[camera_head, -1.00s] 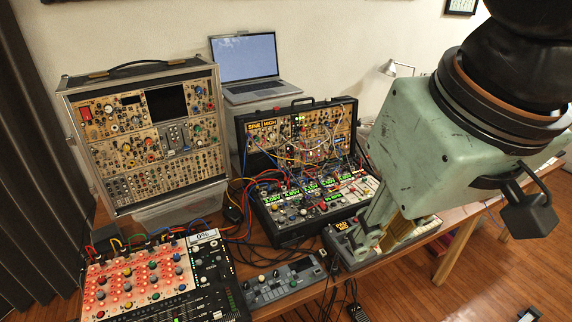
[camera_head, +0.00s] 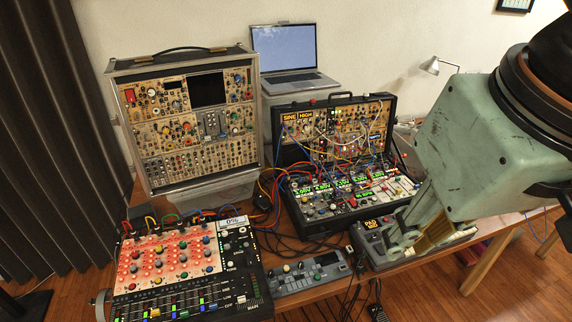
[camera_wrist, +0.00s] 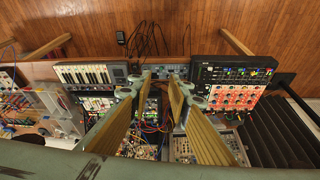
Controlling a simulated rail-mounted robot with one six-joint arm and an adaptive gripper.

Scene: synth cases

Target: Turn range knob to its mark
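Many small knobs show on the instruments, and I cannot tell which is the range knob or see its mark. The larger silver-edged case (camera_head: 256,110) stands upright at the left. My gripper (camera_head: 398,243) is at the right, over the PAD keyboard unit. In the wrist view my gripper (camera_wrist: 160,88) has its two fingers well apart, with nothing between them, above the instruments.
A mixer (camera_head: 262,285) with a 0% display is at the front left, beside a small grey unit (camera_head: 310,276). A laptop (camera_head: 285,55) and lamp (camera_head: 433,66) stand behind. The PAD unit (camera_head: 371,226) is at the right. Loose cables cross between the cases.

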